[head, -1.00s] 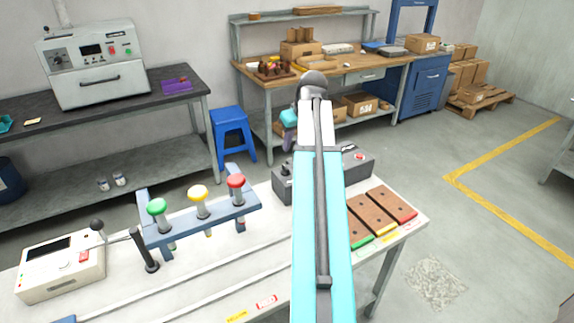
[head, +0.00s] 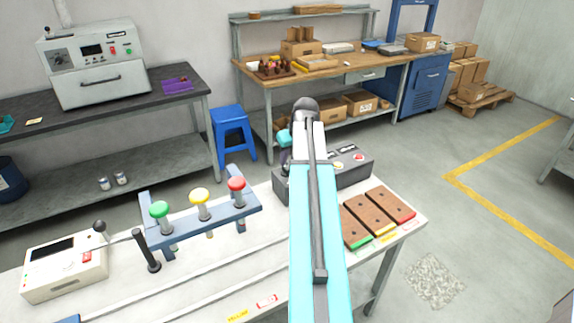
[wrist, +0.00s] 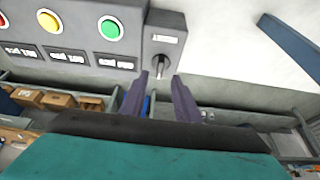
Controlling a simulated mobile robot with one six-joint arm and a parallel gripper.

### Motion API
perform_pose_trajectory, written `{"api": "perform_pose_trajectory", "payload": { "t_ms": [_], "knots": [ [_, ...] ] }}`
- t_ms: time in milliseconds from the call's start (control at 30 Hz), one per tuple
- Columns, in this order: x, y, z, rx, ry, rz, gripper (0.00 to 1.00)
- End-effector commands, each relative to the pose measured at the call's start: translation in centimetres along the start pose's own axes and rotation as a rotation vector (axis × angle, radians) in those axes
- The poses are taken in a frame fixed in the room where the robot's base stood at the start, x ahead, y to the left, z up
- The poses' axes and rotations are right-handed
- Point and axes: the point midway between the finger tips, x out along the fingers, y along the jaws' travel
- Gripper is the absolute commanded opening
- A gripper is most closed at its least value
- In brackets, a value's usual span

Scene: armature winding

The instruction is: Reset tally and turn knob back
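A grey control box (head: 353,175) stands at the back of the white bench, with yellow and red buttons showing beside my arm. In the wrist view its panel (wrist: 130,55) carries yellow and green buttons, labels and a small dark knob (wrist: 160,66) with a label. My gripper (wrist: 161,80) is open; its two purple fingers point at the knob, which lies between and just beyond the tips. I cannot tell whether they touch it. In the head view my arm hides most of the gripper and knob. A white tally unit (head: 62,283) with dark display and red button sits at front left.
A blue rack (head: 215,222) with green, yellow and red handles stands on the bench near a black upright lever (head: 146,250). Brown blocks (head: 388,205) with coloured ends lie at right. Rails run along the bench front. A blue stool (head: 232,133) is behind.

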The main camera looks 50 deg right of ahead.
Motion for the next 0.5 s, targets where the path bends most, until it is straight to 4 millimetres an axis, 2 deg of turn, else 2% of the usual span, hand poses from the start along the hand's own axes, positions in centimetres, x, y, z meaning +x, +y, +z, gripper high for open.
{"api": "perform_pose_trajectory", "payload": {
  "t_ms": [500],
  "knots": [
    [4.7, 0.0, 0.0, 0.000, -0.001, 0.000, 0.29]
  ]
}}
